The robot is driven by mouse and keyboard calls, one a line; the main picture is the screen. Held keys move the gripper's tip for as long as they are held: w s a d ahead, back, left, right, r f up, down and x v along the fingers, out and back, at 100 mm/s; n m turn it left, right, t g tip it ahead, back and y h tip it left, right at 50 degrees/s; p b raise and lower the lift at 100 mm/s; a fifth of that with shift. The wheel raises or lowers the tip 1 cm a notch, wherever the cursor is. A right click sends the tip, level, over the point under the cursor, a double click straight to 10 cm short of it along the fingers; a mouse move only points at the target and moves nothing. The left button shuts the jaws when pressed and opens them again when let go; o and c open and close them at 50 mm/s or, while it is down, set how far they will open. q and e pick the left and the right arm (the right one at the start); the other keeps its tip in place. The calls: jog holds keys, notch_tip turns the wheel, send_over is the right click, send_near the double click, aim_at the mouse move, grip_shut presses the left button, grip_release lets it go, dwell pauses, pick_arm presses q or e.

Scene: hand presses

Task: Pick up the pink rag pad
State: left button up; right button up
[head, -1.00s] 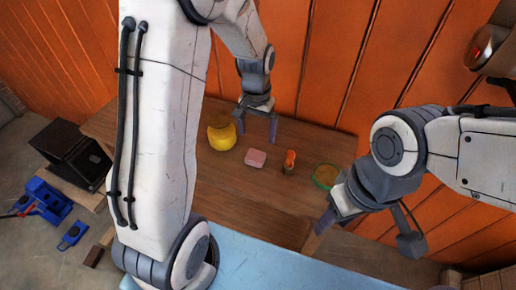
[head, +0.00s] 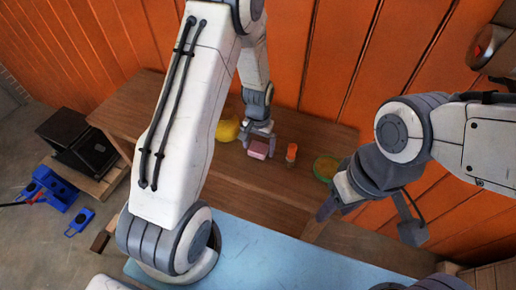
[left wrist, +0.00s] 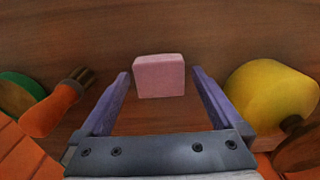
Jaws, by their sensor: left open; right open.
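The pink rag pad (head: 258,150) is a small pink block on the brown wooden table (head: 240,187). In the left wrist view the pad (left wrist: 159,76) lies ahead, centred between the two purple fingers. My left gripper (head: 259,142) is open, just above or around the pad; the left wrist view shows its open jaws (left wrist: 160,98) with a gap on each side of the pad. Whether the fingertips are down beside it is hard to tell. My right gripper (head: 328,205) is open and empty, over the table's right front edge.
A yellow rounded object (head: 228,130) sits close left of the pad. An orange-topped item (head: 291,153) and a green-rimmed yellow round dish (head: 326,168) are to the right. The orange plank wall (head: 320,60) stands close behind. A light blue surface (head: 270,255) lies in front.

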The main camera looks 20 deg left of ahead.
aim_at(258, 148)
pick_arm(q)
jog(key=c, duration=1.3)
notch_tip(258, 148, up, 10)
jog(key=shift+b, duration=0.7)
